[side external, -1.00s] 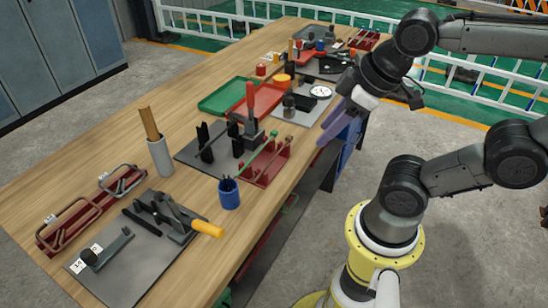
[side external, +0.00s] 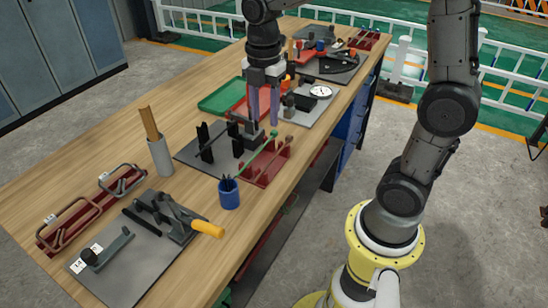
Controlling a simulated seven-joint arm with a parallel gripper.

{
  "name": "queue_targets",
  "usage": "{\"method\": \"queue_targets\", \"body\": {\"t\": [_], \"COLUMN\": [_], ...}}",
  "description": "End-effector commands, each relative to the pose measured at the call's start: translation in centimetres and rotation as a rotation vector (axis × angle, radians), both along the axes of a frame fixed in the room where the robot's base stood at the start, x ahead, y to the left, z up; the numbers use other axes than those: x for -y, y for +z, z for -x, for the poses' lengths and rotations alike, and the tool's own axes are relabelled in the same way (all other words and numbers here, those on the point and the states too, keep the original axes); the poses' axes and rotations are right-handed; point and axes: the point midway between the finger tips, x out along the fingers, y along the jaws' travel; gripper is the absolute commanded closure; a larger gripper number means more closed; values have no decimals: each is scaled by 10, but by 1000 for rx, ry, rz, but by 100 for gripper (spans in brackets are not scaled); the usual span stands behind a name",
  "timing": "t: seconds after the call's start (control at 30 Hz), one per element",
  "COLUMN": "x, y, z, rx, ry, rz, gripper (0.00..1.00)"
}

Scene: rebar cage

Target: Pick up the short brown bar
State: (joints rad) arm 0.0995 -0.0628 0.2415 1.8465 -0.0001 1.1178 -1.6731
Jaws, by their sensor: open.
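My gripper (side external: 264,121) points down over the bench with its two purple fingers apart and nothing seen between them. It is above and behind the dark red rack (side external: 256,178), near the toggle clamp. A green bar (side external: 258,151) lies along the rack. A shorter brownish bar (side external: 281,150) with a rounded end seems to lie beside it on the right; it is small, and its colour is close to the rack's. My gripper appears apart from both bars. The fingers and hand partly hide the clamp and the red tray behind.
A blue cup (side external: 228,195) stands in front of the rack. A grey cup (side external: 161,157) holding tall brown sticks (side external: 149,122) stands at left. A green tray (side external: 219,97) lies behind. Fixtures and an orange-handled clamp (side external: 207,229) fill the front. Bare wood shows at left.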

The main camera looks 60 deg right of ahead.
Motion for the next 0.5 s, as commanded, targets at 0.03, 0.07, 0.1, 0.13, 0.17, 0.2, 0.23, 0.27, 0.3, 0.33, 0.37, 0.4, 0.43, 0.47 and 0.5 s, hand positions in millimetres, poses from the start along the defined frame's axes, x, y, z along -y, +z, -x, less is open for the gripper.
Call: {"method": "queue_targets", "body": {"t": [0.03,0.07,0.1,0.13,0.17,0.2,0.23,0.27,0.3,0.33,0.37,0.4,0.43,0.47,0.5], "x": [0,1,0,0,0,0,0,0,0,0,0,0,0,0,0], "y": [-7,-11,-18,-24,-30,-38,-44,-49,-57,-61,-65,-70,-73,-76,-78], "z": [1,1,2,2,2,2,2,2,2,2,2,2,2,1,2], "rx": [-6,-4,-6,-6,-6,-6,-6,-5,-5,-5,-4,-3,-2,-1,-1], "ry": [-2,-2,-2,-2,-2,-3,-3,-3,-3,-3,-3,-3,-3,-3,-3], "rz": [-1,0,-1,-1,-1,-1,-1,0,-1,-1,0,0,0,0,0], "gripper": [55,55,55,55,55,55,55,55,55,55,55,55,55,55,55]}}
